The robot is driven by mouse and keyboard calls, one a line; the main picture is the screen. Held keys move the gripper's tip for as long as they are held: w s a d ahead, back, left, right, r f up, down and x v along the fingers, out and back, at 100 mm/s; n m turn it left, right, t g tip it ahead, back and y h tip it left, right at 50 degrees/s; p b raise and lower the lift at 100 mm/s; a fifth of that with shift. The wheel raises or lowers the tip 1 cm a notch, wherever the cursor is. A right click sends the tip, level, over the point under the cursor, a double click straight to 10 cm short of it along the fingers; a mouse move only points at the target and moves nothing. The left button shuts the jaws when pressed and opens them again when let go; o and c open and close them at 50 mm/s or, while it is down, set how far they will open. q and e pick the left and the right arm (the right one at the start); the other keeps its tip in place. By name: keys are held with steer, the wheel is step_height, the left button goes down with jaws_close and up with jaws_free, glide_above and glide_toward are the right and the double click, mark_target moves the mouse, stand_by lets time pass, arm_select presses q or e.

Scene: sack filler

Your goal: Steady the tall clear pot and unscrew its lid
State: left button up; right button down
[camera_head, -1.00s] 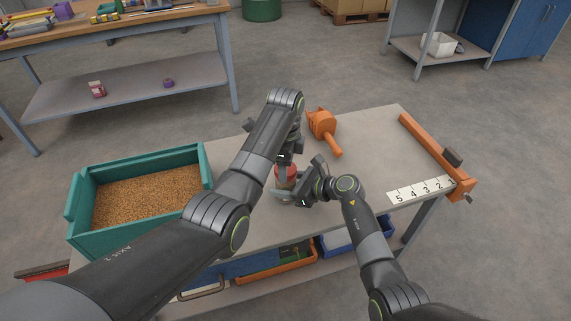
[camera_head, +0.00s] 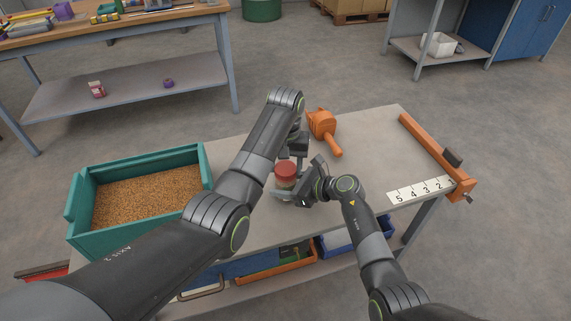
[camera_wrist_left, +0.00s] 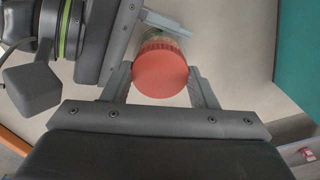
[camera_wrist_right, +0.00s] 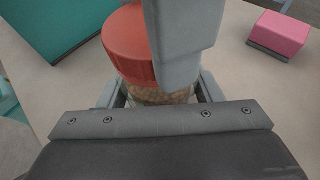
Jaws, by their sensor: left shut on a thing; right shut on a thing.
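The tall clear pot (camera_wrist_right: 165,96) stands on the bench with pale contents showing through its wall. Its red lid (camera_head: 286,170) is on top and also shows in the right wrist view (camera_wrist_right: 130,45) and the left wrist view (camera_wrist_left: 160,70). My left gripper (camera_wrist_left: 160,82) is shut on the lid, one finger on each side. My right gripper (camera_wrist_right: 162,92) is shut around the pot's body below the lid. In the head view my right gripper (camera_head: 300,188) comes to the pot from the right and hides part of it.
A teal bin (camera_head: 70,205) of grain stands on the left of the bench. An orange scoop (camera_head: 322,125) lies behind the grippers. A numbered strip (camera_head: 420,190) and an orange bar (camera_head: 425,143) are on the right. A pink block (camera_wrist_right: 283,32) shows in the right wrist view.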

arm_select(q)
steer(key=n, duration=0.8)
steer(key=shift+r, duration=0.1)
steer(key=n, duration=0.4)
steer(key=shift+n, duration=0.3)
steer(key=n, duration=0.4)
steer(key=shift+r, duration=0.15)
steer(key=shift+r, duration=0.95)
